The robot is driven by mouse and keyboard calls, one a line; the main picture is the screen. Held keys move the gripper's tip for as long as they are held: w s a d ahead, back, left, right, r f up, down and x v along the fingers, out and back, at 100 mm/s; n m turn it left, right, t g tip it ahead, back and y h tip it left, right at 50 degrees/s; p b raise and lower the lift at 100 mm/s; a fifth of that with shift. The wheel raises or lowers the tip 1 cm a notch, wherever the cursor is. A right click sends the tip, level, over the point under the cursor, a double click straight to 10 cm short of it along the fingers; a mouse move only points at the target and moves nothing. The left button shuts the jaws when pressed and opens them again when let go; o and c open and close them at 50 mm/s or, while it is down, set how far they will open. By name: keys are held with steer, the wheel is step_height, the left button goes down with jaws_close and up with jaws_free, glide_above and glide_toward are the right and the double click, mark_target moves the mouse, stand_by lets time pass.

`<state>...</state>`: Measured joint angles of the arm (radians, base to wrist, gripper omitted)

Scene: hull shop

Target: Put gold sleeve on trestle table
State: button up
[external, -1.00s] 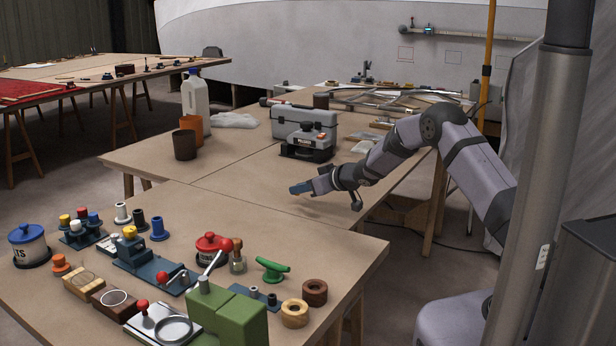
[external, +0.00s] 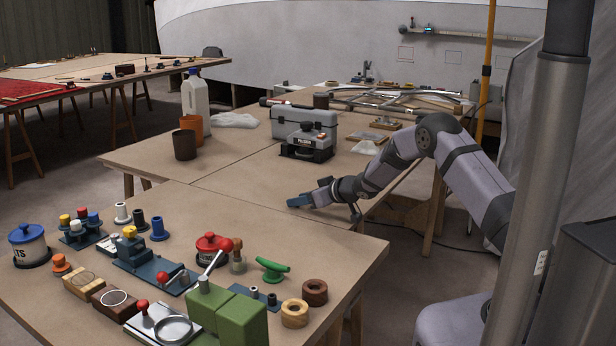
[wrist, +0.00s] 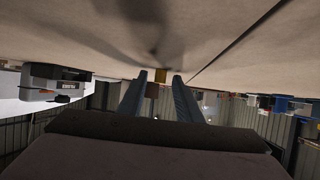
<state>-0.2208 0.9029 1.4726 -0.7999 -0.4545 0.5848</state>
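A small gold piece, which I take for the gold sleeve (wrist: 160,76), shows in the wrist view between the tips of my gripper (wrist: 161,76). In the external view it is hidden by the blue fingers. My gripper (external: 300,201) is low over the trestle table (external: 235,180), near its front edge, with the fingers pointing left. The fingers stand apart with the gold piece between them and appear shut on it. Whether the piece touches the tabletop is not clear.
The front bench (external: 340,250) holds several fittings. Tabletop around my gripper is clear.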

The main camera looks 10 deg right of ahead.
steer(key=shift+r, duration=0.15)
steer(key=shift+r, duration=0.1)
steer(key=v, duration=1.1)
steer(key=shift+s+d, duration=0.1)
steer(key=shift+s+d+r, duration=0.15)
steer(key=shift+s+d, duration=0.05)
steer(key=shift+s, duration=0.05)
steer(key=shift+d, duration=0.1)
